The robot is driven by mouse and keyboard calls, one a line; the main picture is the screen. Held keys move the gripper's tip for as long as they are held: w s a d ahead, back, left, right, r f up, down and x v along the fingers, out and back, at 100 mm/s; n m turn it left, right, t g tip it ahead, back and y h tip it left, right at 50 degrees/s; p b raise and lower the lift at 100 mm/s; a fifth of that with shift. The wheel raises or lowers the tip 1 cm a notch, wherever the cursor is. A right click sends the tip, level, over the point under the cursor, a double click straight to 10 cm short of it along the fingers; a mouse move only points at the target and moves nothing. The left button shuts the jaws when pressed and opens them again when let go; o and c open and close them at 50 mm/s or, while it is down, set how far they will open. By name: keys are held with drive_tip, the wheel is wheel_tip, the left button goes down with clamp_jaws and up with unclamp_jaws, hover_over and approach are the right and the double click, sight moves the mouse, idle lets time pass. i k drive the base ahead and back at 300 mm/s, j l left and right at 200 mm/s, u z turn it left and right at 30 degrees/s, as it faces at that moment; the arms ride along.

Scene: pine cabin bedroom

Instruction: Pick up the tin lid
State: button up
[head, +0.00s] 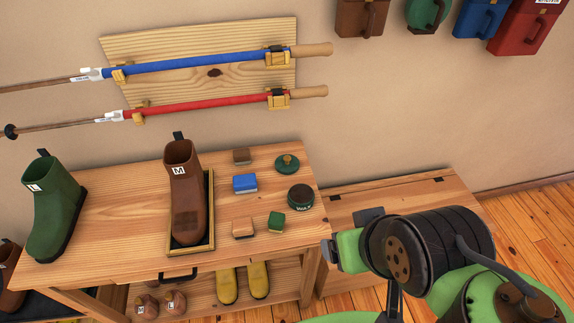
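The tin lid (287,163) is a small, round, dark green disc with a brass-coloured knob on top. It lies flat near the back right of the wooden bench top, apart from the other things. A dark round tin (300,196) with a white label stands just in front of it. My gripper (331,256) seems to be at the left end of my green and black arm, right of the bench and nearer to me than the lid. It is well apart from the lid. Its fingers are not clear enough to show whether they are open.
The bench (120,222) also bears several small brushes or blocks, a brown boot (185,195) in a tray and a green boot (52,210). A low wooden chest (400,195) stands to the right. Two poles hang on a wall board (215,72). Shoes sit on the lower shelf.

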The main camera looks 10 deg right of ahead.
sight(286, 164)
drive_tip(key=l+u, duration=0.4)
drive_tip(key=i+l+u, duration=0.1)
drive_tip(key=u, duration=0.3)
drive_tip(key=l+u, duration=0.4)
drive_tip(key=k+l+u, duration=0.1)
drive_tip(key=u, duration=0.3)
drive_tip(key=l, duration=0.1)
